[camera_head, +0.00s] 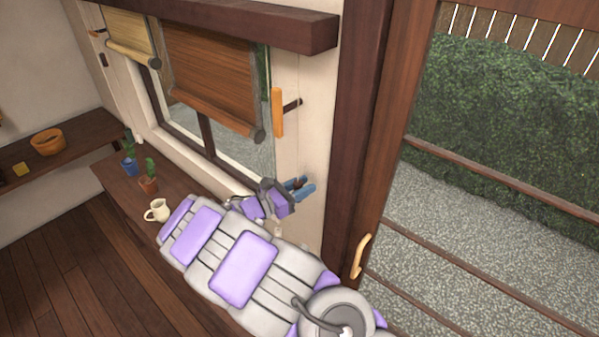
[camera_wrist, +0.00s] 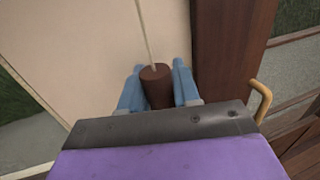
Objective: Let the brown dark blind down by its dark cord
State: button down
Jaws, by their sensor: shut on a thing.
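The brown dark blind (camera_head: 212,70) hangs partway down over the right part of the window, with its bottom roll above bare glass. My gripper (camera_head: 300,187) is at the wall below and right of this blind. In the wrist view, its blue fingers (camera_wrist: 158,72) are shut on a brown cord knob (camera_wrist: 157,86), one finger on each side. A thin cord (camera_wrist: 145,35) rises from the knob and looks pale there. The cord's upper end is out of the wrist view, and I cannot make the cord out in the head view.
A lighter tan blind (camera_head: 130,38) hangs at the left. An orange upright piece (camera_head: 277,112) with a dark peg is on the wall above my gripper. Small potted plants (camera_head: 148,177) and a cream jug (camera_head: 157,211) stand on the ledge. A door handle (camera_head: 361,257) is at the right.

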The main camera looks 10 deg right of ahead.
aim_at(311, 254)
notch_tip(311, 254, down, 37)
jog(key=b, duration=1.6)
jog(key=shift+d+r, duration=0.15)
jog(key=c, duration=1.2)
grip_release()
jog(key=shift+d+f, duration=0.1)
jog(key=shift+f, duration=0.1)
jog(key=shift+o, duration=0.8)
jog(key=shift+w+d+f, duration=0.1)
jog(key=shift+w+f, duration=0.05)
jog(key=shift+w, duration=0.05)
jog(key=shift+o, duration=0.7)
jog(key=shift+s+r, duration=0.1)
jog(key=shift+r, duration=0.1)
jog(key=shift+a, duration=0.25)
